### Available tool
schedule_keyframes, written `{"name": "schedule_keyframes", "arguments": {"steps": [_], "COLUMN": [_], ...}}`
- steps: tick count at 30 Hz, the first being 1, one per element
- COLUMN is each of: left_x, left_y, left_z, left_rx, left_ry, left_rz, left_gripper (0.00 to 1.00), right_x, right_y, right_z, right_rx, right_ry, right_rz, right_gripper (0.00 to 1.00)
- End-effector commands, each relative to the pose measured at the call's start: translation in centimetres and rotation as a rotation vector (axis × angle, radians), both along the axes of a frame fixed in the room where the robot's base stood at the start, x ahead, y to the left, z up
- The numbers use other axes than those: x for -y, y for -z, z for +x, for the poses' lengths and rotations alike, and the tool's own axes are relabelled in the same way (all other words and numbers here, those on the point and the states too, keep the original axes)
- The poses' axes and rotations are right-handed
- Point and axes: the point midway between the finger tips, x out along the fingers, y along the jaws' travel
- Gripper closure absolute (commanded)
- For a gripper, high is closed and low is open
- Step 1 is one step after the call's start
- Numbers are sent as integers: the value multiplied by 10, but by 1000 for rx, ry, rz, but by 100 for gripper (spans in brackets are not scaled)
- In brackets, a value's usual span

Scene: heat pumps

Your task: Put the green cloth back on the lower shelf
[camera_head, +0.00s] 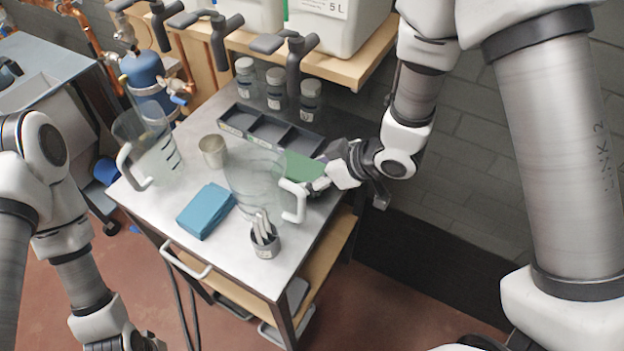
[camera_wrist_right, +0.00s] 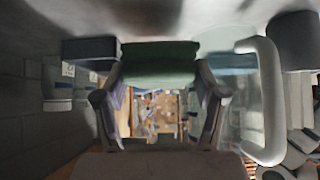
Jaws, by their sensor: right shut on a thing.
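The green cloth (camera_head: 303,167) is on or just above the back right of the steel tabletop, beside the dark divided tray. My right gripper (camera_head: 322,178) is shut on it. In the right wrist view the cloth (camera_wrist_right: 160,62) spans between the two fingers (camera_wrist_right: 160,100). The lower shelf (camera_head: 328,254) is a wooden board under the tabletop, seen only in part below the right edge. My left gripper (camera_head: 130,342) is at the bottom left, mostly cut off by the frame edge, so its jaws are not clear.
A clear jug (camera_head: 253,182) with a white handle stands close to the right gripper. Another jug (camera_head: 146,150), a metal cup (camera_head: 212,151), folded blue cloths (camera_head: 206,210), a pen cup (camera_head: 265,241) and the divided tray (camera_head: 270,131) share the tabletop. Jars stand behind.

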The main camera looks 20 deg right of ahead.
Motion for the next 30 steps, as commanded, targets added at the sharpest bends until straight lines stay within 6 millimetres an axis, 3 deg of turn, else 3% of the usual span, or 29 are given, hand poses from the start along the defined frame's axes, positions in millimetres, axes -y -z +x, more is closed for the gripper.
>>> {"name": "schedule_keyframes", "arguments": {"steps": [2,9,18,19,21,30], "left_x": [0,0,0,0,0,0], "left_y": [-2,-2,0,0,-1,-1], "left_z": [0,0,0,0,0,0], "left_rx": [0,0,0,0,0,0], "left_ry": [0,0,0,0,0,0], "left_rz": [0,0,0,0,0,0], "left_gripper": [49,49,49,49,49,49], "right_x": [-5,-6,-5,-5,-5,-5], "right_y": [0,35,39,39,38,38], "right_z": [4,5,5,5,5,5], "right_rx": [0,-2,0,0,0,0], "right_ry": [-1,0,0,0,-1,-1], "right_rz": [0,2,2,2,1,1], "right_gripper": [72,72,72,27,5,5]}}
